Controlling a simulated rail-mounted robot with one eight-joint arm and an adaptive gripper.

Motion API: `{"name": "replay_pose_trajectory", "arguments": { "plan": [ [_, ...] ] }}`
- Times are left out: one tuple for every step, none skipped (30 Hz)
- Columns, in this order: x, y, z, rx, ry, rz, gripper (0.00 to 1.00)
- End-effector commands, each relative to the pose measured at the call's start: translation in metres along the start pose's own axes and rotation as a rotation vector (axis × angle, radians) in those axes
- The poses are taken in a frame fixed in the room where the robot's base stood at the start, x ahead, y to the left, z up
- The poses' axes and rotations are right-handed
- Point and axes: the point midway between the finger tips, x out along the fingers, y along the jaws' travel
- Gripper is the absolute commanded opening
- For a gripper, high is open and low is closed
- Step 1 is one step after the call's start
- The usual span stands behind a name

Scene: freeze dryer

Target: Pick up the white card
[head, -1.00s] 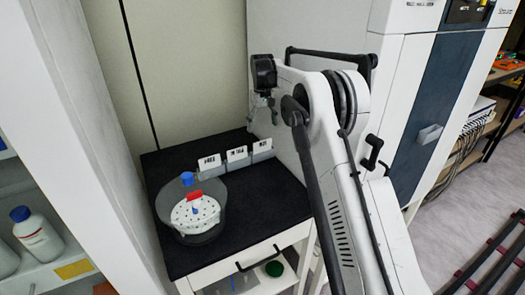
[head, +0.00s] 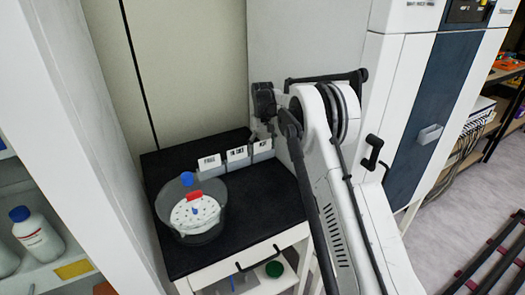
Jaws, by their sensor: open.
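Three white cards with black print stand in a row of grey holders along the back of a black-topped bench: a left card (head: 209,162), a middle card (head: 237,154) and a right card (head: 263,147). I cannot tell which one the task means. My gripper (head: 261,133) points down just above the right card and partly overlaps it in the picture. It is open, small and dark here, with its fingertips hard to make out. I cannot tell whether it touches the card.
A tall white cabinet (head: 380,75) rises right behind the arm. The bench's front right is clear.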

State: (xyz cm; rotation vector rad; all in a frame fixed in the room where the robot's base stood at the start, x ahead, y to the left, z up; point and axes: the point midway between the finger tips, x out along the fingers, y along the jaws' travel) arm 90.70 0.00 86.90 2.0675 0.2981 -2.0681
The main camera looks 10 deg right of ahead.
Motion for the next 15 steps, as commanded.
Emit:
{"name": "replay_pose_trajectory", "arguments": {
  "plan": [
    [-0.0004, 0.0, 0.0, 0.0, 0.0, 0.0, 0.78],
    [-0.0004, 0.0, 0.0, 0.0, 0.0, 0.0, 0.78],
    [-0.0005, 0.0, 0.0, 0.0, 0.0, 0.0, 0.78],
    [-0.0005, 0.0, 0.0, 0.0, 0.0, 0.0, 0.76],
    [-0.0005, 0.0, 0.0, 0.0, 0.0, 0.0, 0.72],
    [-0.0006, 0.0, 0.0, 0.0, 0.0, 0.0, 0.67],
    [-0.0006, 0.0, 0.0, 0.0, 0.0, 0.0, 0.63],
    [-0.0006, 0.0, 0.0, 0.0, 0.0, 0.0, 0.59],
    [-0.0007, 0.0, 0.0, 0.0, 0.0, 0.0, 0.54],
    [-0.0007, 0.0, 0.0, 0.0, 0.0, 0.0, 0.5],
    [-0.0007, 0.0, 0.0, 0.0, 0.0, 0.0, 0.47],
    [-0.0007, 0.0, 0.0, 0.0, 0.0, 0.0, 0.47],
    [-0.0007, 0.0, 0.0, 0.0, 0.0, 0.0, 0.47],
    [-0.0008, 0.0, 0.0, 0.0, 0.0, 0.0, 0.47],
    [-0.0008, 0.0, 0.0, 0.0, 0.0, 0.0, 0.47]
  ]
}}
